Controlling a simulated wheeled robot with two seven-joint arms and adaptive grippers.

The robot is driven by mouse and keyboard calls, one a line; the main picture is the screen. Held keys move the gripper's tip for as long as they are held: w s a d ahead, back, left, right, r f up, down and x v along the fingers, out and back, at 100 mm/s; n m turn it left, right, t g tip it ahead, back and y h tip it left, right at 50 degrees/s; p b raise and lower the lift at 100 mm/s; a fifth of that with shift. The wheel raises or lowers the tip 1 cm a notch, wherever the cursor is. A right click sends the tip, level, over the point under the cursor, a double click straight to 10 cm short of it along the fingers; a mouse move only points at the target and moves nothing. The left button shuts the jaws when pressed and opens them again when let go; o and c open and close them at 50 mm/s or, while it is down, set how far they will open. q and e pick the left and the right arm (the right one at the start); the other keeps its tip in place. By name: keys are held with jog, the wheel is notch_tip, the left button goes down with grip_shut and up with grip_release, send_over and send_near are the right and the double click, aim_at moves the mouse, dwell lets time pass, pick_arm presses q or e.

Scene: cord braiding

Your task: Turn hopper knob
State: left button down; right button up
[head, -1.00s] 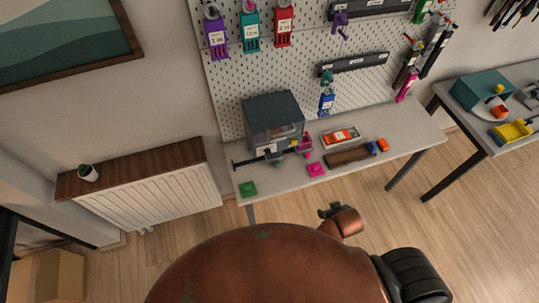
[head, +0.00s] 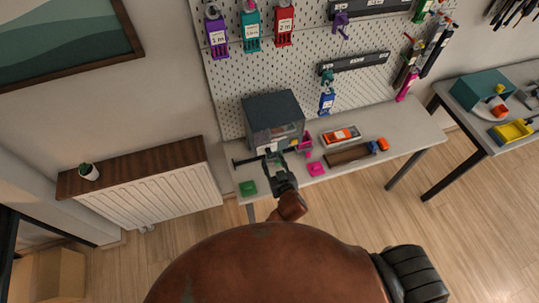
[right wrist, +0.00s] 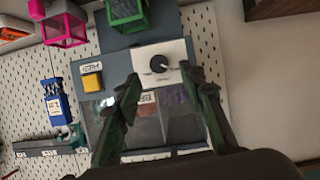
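The hopper machine, a dark grey box (head: 273,108), stands on the table against the pegboard. Its front fills much of the right wrist view (right wrist: 115,65). The knob (right wrist: 159,64), small, black and round, sits on a white panel there. My right gripper (head: 276,164) is in front of the machine in the head view and hides part of its lower front. In the right wrist view its two greenish fingers (right wrist: 160,75) are spread apart, with the knob seen between and slightly beyond the tips. Contact with the knob cannot be made out. My left gripper is not in view.
A yellow button (right wrist: 92,82) is beside the knob panel. An orange item in a tray (head: 340,135) and a brown tray (head: 350,155) lie to the right on the table (head: 410,138).

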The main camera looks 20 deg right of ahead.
aim_at(269, 153)
jog(key=shift+x, duration=2.4)
grip_shut()
